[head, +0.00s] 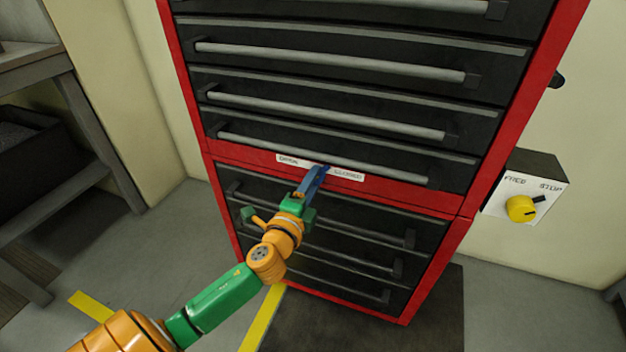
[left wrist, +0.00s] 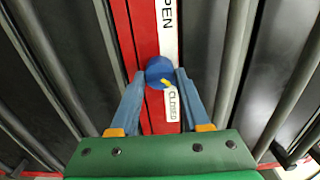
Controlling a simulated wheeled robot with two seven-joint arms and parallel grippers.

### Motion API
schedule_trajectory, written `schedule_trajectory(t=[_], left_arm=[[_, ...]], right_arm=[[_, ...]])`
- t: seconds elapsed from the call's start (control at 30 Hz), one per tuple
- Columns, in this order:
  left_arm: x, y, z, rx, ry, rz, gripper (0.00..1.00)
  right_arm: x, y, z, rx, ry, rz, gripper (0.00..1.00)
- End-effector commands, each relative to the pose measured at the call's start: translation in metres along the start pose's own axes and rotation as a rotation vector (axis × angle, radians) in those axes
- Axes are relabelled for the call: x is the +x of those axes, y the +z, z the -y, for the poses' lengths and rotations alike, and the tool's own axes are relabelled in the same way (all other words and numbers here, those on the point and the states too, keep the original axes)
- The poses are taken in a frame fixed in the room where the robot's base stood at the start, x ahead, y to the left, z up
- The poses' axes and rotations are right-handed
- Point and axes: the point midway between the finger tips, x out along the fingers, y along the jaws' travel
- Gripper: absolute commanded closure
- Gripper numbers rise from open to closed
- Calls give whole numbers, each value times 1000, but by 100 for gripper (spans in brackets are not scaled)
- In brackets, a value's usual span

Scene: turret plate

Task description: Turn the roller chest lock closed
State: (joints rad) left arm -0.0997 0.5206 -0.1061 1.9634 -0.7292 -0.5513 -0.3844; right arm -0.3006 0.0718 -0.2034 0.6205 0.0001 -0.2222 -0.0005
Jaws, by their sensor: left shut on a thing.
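The roller chest (head: 440,202) is red with black drawers, and its lock is a round blue knob (left wrist: 160,68) on the red band between the upper and lower drawers. A yellow mark on the knob points to the lower right in the left wrist view, near the word CLOSED on the white label (left wrist: 172,106). The word OPEN is at the label's other end. My left gripper (left wrist: 161,76) is shut on the knob, one blue finger on each side. In the head view my left gripper (head: 321,170) covers most of the knob. My right gripper is out of view.
Drawer handles (head: 330,62) stick out above and below the red band. A wall box (head: 526,186) with a yellow switch is to the right of the chest. A grey shelf (head: 70,150) stands at the left. The floor between shelf and chest is clear.

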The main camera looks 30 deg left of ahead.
Motion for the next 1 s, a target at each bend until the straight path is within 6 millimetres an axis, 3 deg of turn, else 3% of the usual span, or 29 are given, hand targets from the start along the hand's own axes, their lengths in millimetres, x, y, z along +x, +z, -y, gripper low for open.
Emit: schedule_trajectory(t=[0.43, 0.47, 0.57, 0.87, 1.0], left_arm=[[1, 2, 5, 14, -12, 5, 100], [1, 2, 5, 14, -12, 5, 51], [1, 2, 5, 13, -11, 5, 24], [0, 1, 2, 10, -5, 2, 23], [-16, 0, 2, 10, -3, 1, 23]], right_arm=[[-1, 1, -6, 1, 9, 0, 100], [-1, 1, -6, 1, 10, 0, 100], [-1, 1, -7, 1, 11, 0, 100], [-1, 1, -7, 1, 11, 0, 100], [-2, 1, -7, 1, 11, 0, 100]])
